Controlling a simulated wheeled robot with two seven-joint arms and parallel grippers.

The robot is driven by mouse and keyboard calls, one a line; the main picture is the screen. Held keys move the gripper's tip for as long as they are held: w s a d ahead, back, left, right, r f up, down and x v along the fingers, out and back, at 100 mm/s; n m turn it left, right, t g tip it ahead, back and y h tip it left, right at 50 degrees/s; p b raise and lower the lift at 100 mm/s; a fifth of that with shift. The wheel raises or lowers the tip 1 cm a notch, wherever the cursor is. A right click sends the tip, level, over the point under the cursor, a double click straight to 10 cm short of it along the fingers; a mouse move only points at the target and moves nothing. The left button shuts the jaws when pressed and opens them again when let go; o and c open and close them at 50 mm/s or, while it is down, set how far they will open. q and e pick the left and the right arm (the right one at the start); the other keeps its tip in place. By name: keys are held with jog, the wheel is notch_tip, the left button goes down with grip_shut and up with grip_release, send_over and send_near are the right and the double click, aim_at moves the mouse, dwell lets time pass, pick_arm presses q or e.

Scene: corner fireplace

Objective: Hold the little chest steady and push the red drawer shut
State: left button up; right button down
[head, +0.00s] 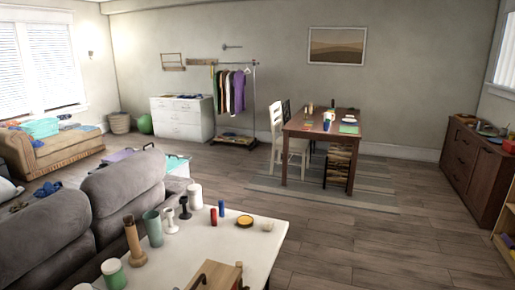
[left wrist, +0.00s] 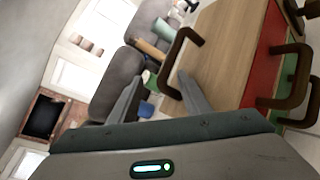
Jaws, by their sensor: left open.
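The little wooden chest (head: 222,273) stands at the front of the white table in the head view, cut off by the bottom edge. In the left wrist view, the chest (left wrist: 222,50) shows a pale wooden panel, a red drawer (left wrist: 262,62) and a green drawer (left wrist: 293,88), with dark brown handles. How far the red drawer stands out is not clear. My left gripper (left wrist: 160,98) is open beside the chest. Its right finger overlaps the wooden panel, close to a dark handle (left wrist: 171,55). Contact cannot be told. My right gripper is in neither view.
The white table (head: 215,240) also bears a teal cup (head: 153,228), a wooden pepper mill (head: 134,243), a white-and-green jar (head: 113,273), several small bottles and a yellow dish (head: 244,221). A grey sofa (head: 125,195) stands to the left. The table's right part is fairly clear.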

pick_arm(q)
jog(key=shift+s+d+f, duration=0.25)
jog(key=shift+f, duration=0.25)
jog(key=shift+s+d, duration=0.35)
jog(key=shift+s, duration=0.1)
jog(key=r+v, duration=0.1)
jog(key=v, duration=0.9)
jog(key=shift+r, duration=0.2)
jog(key=shift+s+d, duration=0.1)
